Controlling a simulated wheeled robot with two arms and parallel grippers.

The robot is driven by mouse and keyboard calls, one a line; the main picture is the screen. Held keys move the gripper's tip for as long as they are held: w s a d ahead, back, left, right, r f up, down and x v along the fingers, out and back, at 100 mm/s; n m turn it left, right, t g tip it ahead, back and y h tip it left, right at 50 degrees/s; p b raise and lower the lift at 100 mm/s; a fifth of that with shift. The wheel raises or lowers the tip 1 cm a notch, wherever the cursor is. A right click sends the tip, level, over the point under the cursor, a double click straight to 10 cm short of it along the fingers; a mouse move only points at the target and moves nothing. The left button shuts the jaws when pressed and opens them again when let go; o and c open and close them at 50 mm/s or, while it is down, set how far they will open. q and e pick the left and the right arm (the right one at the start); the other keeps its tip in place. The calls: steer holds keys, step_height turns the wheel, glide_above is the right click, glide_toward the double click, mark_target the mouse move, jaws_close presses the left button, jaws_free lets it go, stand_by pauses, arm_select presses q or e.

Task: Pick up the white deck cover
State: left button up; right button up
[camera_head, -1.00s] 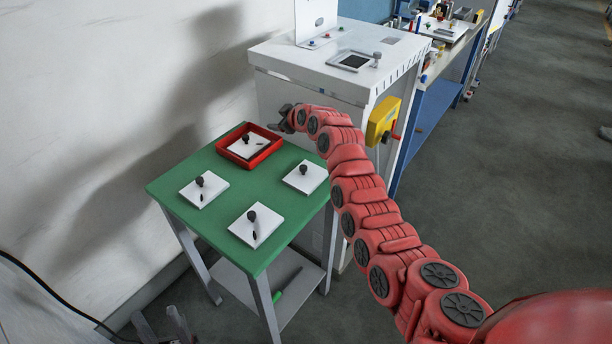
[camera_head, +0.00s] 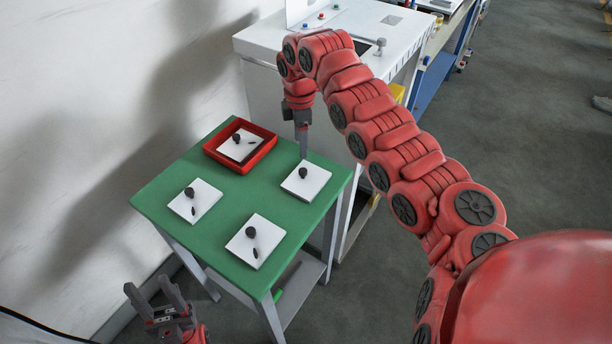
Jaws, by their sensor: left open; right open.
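Several white deck covers, flat square plates with dark knobs, are on the green table (camera_head: 215,233). One cover (camera_head: 309,187) lies at the right edge, one (camera_head: 254,251) at the front and one (camera_head: 205,197) at the left. Another cover (camera_head: 235,148) lies inside a red tray (camera_head: 262,155) at the back. My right gripper (camera_head: 302,150) is open and points down just behind the right-edge cover, apart from its knob; one finger mostly hides the other. My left gripper (camera_head: 154,292) is open and empty, low at the left, in front of the table.
A white cabinet (camera_head: 262,95) with buttons on top stands behind the table, close to my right arm. A white wall (camera_head: 70,120) runs along the left. A lower shelf (camera_head: 306,277) holds a green object.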

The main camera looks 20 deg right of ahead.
steer(key=p, duration=0.2)
glide_above(303, 170)
steer(key=f, duration=0.5)
steer(key=shift+w+a, duration=0.2)
steer(key=shift+a, duration=0.1)
steer(key=shift+s+f, duration=0.15)
steer(key=shift+f, duration=0.25)
steer(key=shift+f+p, duration=0.25)
steer(key=shift+p, duration=0.05)
step_height(303, 170, down, 4)
steer(key=shift+s+d+r+p, duration=0.1)
steer(key=shift+p, duration=1.05)
steer(key=shift+f, duration=0.5)
steer(key=shift+d, duration=0.1)
jaws_close()
